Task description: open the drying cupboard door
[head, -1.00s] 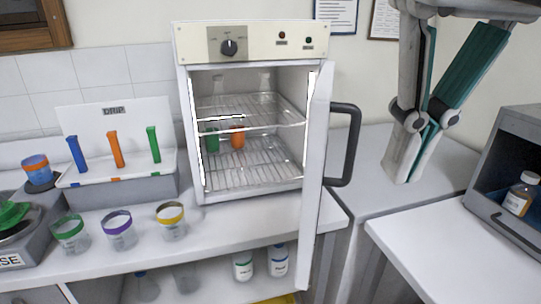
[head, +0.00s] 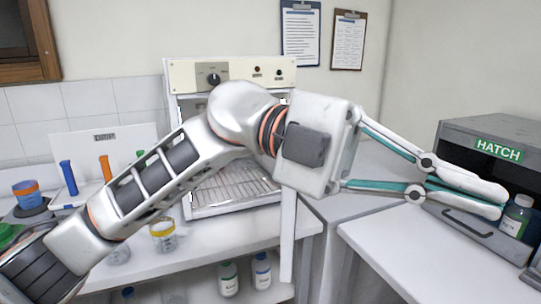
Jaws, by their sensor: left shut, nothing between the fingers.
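The drying cupboard (head: 232,73) is a white box with a dial on its top panel, standing on the back bench. Its door (head: 288,235) stands swung open and shows nearly edge-on below my arm. A wire shelf (head: 235,190) shows inside the open cupboard. My left arm crosses in front of the cupboard and hides much of its inside, the upper door and the door handle. My left gripper (head: 504,201) is right of the door, its fingers shut and empty, pointing right towards the hatch. My right gripper is out of view.
A grey hatch box (head: 480,130) stands at right, with a bottle (head: 516,215) at its opening, close to my fingertips in the picture. Beakers (head: 162,236) and a drip rack (head: 90,148) are at left. Bottles (head: 261,270) stand under the bench. The right bench is largely clear.

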